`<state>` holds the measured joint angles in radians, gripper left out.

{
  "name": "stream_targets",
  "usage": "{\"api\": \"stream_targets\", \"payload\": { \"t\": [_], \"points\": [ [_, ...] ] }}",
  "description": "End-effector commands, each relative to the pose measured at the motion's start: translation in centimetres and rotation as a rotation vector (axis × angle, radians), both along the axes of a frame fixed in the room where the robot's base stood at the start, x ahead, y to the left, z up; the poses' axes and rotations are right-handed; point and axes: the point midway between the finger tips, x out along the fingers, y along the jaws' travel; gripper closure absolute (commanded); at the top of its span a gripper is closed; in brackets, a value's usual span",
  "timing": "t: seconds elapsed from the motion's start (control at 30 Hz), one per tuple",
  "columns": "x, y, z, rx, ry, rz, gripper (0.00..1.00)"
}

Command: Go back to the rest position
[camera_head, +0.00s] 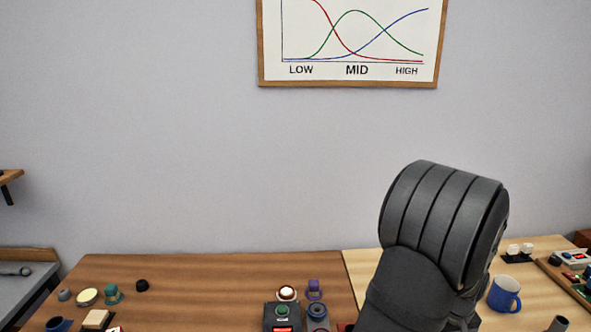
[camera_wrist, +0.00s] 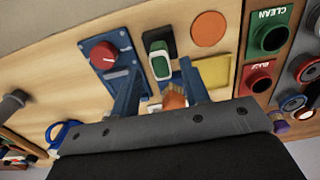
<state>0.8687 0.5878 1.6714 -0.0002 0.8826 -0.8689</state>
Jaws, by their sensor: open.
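My gripper (camera_wrist: 160,68) shows in the wrist view, its two blue fingers spread apart with nothing gripped between them. It is over a light wood surface, near a blue panel with a red knob (camera_wrist: 104,52) and a green rocker switch (camera_wrist: 159,62). A small orange and white thing (camera_wrist: 174,101) shows between the fingers, partly hidden by the gripper body. I cannot tell how high the fingers are above these things. In the head view my dark grey arm rises at the right of centre, and the gripper is out of sight.
A blue mug (camera_head: 504,294) stands at the right. Small parts, including a teal one (camera_head: 113,293), lie on the brown table's left.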

Motion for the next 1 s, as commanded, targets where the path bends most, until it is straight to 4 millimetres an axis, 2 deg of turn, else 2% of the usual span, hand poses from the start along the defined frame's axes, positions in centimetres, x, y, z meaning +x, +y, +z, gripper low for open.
{"api": "stream_targets", "payload": {
  "t": [0.1, 0.23, 0.3, 0.5, 1.0],
  "points": [
    [-0.1, 0.1, -2.6, 0.004, 0.003, 0.000, 0.58],
    [-0.1, 0.1, -4.7, 0.001, 0.001, 0.000, 0.58],
    [0.1, -0.1, -2.9, -0.004, -0.004, 0.000, 0.58],
    [0.0, 0.0, -0.8, -0.001, -0.001, 0.000, 0.58],
    [0.0, 0.0, -0.5, 0.000, 0.000, 0.000, 0.58]
  ]
}}
